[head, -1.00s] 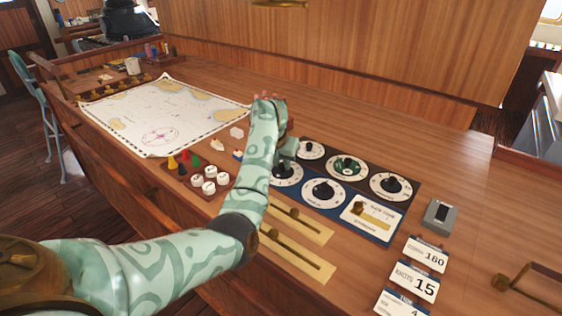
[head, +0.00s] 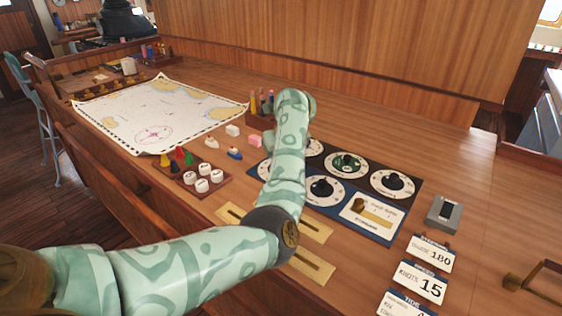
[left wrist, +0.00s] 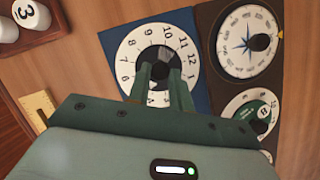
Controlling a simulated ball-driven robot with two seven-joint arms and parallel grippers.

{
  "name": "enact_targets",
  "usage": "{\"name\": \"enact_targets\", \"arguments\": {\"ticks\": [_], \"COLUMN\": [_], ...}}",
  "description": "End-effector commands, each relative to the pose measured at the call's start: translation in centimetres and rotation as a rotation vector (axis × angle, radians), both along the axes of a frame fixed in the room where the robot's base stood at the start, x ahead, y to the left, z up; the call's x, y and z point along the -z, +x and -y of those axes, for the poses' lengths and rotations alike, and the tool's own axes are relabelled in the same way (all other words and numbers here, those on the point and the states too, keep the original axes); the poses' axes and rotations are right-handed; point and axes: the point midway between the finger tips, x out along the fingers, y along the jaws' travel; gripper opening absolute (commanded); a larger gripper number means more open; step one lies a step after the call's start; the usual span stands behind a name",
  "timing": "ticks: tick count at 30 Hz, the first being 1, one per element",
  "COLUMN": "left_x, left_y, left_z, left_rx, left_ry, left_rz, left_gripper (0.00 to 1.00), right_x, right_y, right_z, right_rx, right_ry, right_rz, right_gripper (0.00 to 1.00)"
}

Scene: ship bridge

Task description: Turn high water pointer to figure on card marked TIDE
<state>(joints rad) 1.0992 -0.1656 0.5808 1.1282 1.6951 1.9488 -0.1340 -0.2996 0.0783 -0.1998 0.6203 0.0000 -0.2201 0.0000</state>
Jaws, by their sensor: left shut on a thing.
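In the left wrist view my left gripper (left wrist: 160,76) is shut on the black knob (left wrist: 162,60) of a white dial (left wrist: 131,72) numbered like a clock, on a blue panel (left wrist: 193,24). The fingers hide the dial's lower middle, and I cannot tell which figure the pointer is at. In the head view my forearm hides the gripper and most of this dial; only its left edge (head: 262,169) shows. The TIDE card (head: 400,301) is at the bottom edge, its figure cut off. My right gripper is not in view.
More dials sit right of my arm, including a green-centred one (head: 347,165) and a blue-panel one (head: 322,191). Cards reading 180 (head: 430,255) and 15 (head: 420,282) lie right. A chart (head: 155,115), a tray of pegs and white knobs (head: 190,183), and brass slider plates (head: 313,266) are nearby.

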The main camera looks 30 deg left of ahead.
Motion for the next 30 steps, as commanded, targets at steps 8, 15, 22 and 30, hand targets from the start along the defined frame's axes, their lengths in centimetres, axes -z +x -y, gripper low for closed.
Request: {"name": "enact_targets", "arguments": {"ticks": [8,15,22,30], "left_x": [0.31,0.24,0.20,0.18], "left_y": [0.13,0.13,0.13,0.13], "left_z": [0.21,0.24,0.25,0.22], "left_rx": [-0.117,-0.155,-0.159,-0.158], "left_ry": [-0.005,-0.006,-0.006,-0.005], "left_rz": [-0.004,-0.004,-0.004,-0.003], "left_gripper": [0.00,0.00,0.00,0.43], "right_x": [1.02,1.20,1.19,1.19], "right_y": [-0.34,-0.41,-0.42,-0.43], "right_z": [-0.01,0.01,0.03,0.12], "right_rx": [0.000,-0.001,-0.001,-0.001], "right_ry": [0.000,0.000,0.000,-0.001], "right_rz": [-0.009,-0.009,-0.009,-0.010], "right_gripper": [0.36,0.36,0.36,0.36]}}
